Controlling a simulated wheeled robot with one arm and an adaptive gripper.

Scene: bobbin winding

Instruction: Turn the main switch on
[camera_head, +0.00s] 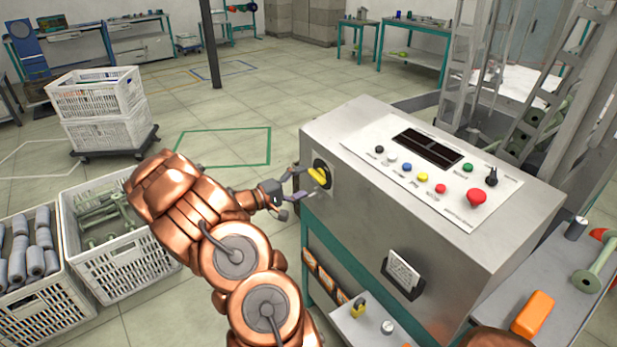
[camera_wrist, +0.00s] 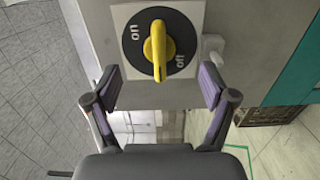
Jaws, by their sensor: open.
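The main switch is a yellow handle (camera_wrist: 157,48) on a round black dial on the left side of the grey control cabinet (camera_head: 440,190). The dial is marked "on" at upper left and "off" at lower right in the wrist view. The handle stands nearly upright there; I cannot tell which mark it points to. The handle also shows in the head view (camera_head: 319,176). My gripper (camera_wrist: 161,87) is open, facing the dial. Its fingers are apart on both sides of the handle's lower end, and no contact shows. It reaches in from the left in the head view (camera_head: 302,184).
The cabinet top carries buttons and a red knob (camera_head: 476,197). White crates (camera_head: 130,265) with bobbins and parts stand at the lower left, and stacked crates (camera_head: 95,95) behind them. A side table (camera_head: 570,275) is at right.

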